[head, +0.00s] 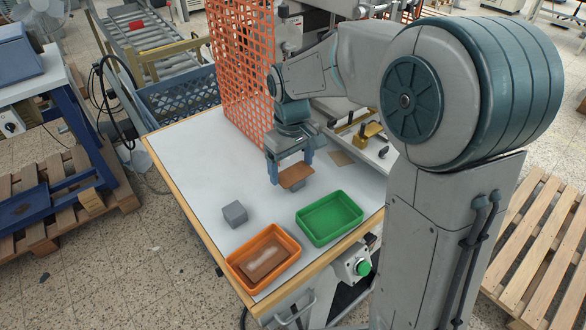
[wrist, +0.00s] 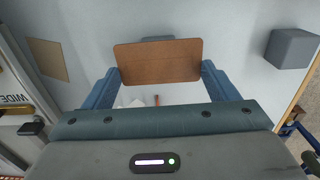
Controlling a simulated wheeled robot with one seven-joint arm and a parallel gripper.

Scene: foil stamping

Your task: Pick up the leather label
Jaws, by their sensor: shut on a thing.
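The brown leather label (head: 296,177) is a flat rectangle with rounded corners. My gripper (head: 291,172) is shut on it and holds it level, apparently above the white table top. In the wrist view the label (wrist: 158,62) spans between the two blue fingers of my gripper (wrist: 160,70), with a fingertip at each short edge. A grey thing (wrist: 157,38) shows just behind the label's far edge; most of it is hidden, so I cannot tell its shape.
A grey cube (head: 235,214) stands left on the table (head: 185,160). An orange tray (head: 234,267) holds a brown piece with a pale patch; the green tray (head: 330,218) beside it looks empty. A tan sheet (head: 340,158) lies by the machine. An orange mesh guard (head: 241,80) stands behind.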

